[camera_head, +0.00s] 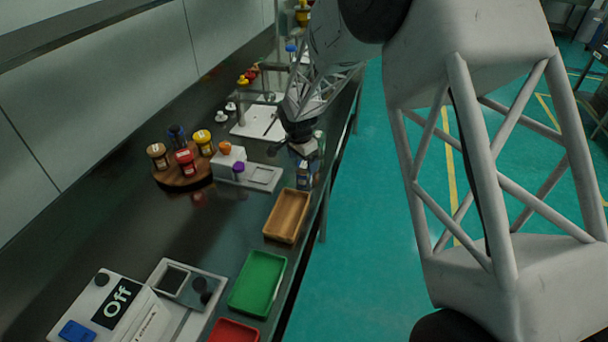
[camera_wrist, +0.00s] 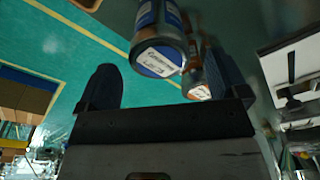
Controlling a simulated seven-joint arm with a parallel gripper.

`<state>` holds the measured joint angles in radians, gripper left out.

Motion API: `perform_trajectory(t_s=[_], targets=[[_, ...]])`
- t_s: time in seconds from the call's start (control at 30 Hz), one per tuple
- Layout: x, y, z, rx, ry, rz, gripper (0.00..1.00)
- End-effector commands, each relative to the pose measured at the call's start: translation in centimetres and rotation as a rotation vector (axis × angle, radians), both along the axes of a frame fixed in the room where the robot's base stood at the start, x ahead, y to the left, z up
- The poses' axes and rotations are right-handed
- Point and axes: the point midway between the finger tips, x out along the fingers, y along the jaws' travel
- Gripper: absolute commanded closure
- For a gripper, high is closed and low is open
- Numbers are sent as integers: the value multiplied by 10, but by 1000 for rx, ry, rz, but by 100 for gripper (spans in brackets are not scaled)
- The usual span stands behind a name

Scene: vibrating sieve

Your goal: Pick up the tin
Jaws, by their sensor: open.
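A tin with a blue and white label (camera_wrist: 158,48) shows close up in the camera_wrist view, just beyond the gap between my fingers. My gripper (camera_wrist: 165,85) is open, with a dark finger on each side and nothing clamped between them. A second container, brown with a white label (camera_wrist: 197,78), is next to the tin, nearer the right finger. In the camera_head view my gripper (camera_head: 302,136) is over the bench's right edge, and a small blue-labelled container (camera_head: 304,172) is just below it. My gripper partly hides the items there.
A brown tray (camera_head: 287,216), a green tray (camera_head: 258,284) and a red tray (camera_head: 234,332) line the bench's near right edge. A round wooden stand (camera_head: 185,180) holds several jars. A white device marked Off (camera_head: 118,302) is at front left.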

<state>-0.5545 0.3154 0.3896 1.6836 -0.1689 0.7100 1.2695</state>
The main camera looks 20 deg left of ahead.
Motion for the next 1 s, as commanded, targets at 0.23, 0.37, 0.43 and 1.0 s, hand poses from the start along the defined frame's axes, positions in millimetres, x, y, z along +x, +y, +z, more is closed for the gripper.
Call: perform_trajectory(t_s=[0.23,0.37,0.43,1.0], targets=[[0,-1,-11,0,1,0,8],[1,-1,-26,-1,2,1,8],[2,-2,-34,-1,2,1,8],[4,-3,-52,0,0,0,8]])
